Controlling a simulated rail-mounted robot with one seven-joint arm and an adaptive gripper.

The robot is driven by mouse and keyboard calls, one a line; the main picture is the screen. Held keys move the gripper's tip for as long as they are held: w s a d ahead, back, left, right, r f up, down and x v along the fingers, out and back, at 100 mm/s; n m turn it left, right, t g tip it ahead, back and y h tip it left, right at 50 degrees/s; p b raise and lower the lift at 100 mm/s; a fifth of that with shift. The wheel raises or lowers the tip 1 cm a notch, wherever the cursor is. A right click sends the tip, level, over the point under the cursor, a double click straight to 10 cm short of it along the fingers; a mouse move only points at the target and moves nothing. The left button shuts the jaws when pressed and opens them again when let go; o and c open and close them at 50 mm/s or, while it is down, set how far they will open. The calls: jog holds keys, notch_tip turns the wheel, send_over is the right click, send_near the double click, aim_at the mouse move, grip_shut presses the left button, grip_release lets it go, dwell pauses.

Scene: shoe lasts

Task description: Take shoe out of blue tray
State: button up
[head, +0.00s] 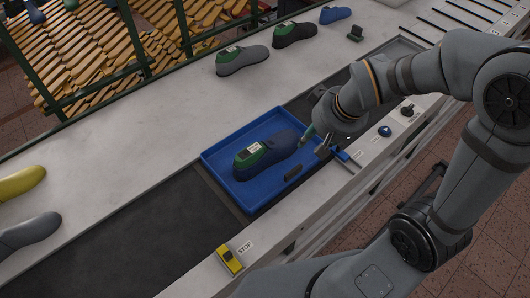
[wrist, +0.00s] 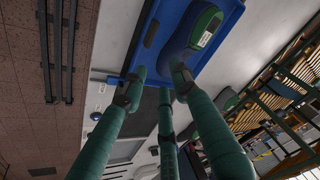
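The blue tray (head: 215,166) sits on the dark conveyor belt. A blue shoe last (head: 281,143) with a green top and a white label lies in it, its toe pointing right toward my gripper. My gripper (head: 313,143) is at the tray's right end, close to the toe. The wrist view shows the tray (wrist: 150,28) and the shoe (wrist: 184,38) ahead of the green fingers (wrist: 160,74). The fingers are spread, with nothing held between them. One fingertip overlaps the toe in that view; whether it touches is unclear.
A yellow shoe (head: 20,181) and another grey one (head: 30,232) are at left. A yellow stop switch (head: 229,259) is on the near ledge.

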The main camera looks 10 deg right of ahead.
jog(key=o, duration=1.3)
